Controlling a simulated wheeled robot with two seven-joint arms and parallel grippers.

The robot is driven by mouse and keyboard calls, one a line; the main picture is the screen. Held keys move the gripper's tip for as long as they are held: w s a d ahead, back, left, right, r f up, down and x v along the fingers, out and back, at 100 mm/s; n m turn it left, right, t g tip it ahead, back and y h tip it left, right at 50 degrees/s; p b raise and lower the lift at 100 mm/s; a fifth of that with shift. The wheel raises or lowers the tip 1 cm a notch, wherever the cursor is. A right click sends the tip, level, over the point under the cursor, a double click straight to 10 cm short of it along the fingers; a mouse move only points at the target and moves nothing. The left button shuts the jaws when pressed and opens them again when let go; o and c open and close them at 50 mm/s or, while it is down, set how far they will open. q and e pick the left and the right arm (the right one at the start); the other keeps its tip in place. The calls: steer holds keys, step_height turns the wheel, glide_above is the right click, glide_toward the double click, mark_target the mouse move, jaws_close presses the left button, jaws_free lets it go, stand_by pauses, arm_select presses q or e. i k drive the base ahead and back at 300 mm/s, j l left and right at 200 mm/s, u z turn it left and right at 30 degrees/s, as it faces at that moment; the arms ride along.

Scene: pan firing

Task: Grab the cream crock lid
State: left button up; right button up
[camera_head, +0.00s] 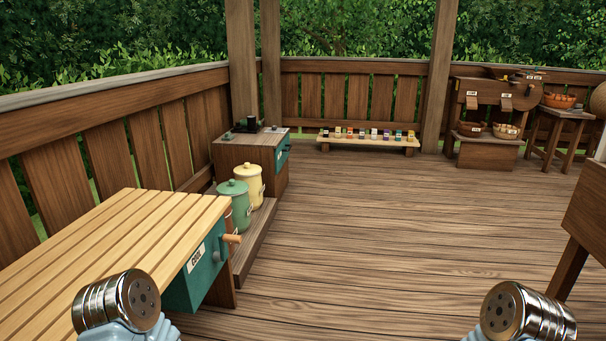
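The cream crock (253,192) stands upright on a low wooden platform, left of centre. Its cream lid (247,170), with a small knob, sits on top. A green crock (237,212) with a green lid (232,186) stands just in front of it and hides part of its lower left side. A reddish-brown crock (228,222) is mostly hidden behind the near table and the green crock. Only metal-capped links of my two arms show at the bottom left and bottom right, well short of the crocks. No gripper fingers are in view.
A slatted table (120,235) with a teal drawer (196,280) and protruding handle stands at the near left. A wooden cabinet (240,165) stands behind the crocks. A low bench (368,142) of small jars is at the back. The deck (400,220) right of the platform is clear.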

mark_target(248, 169)
steer(key=i, duration=2.6)
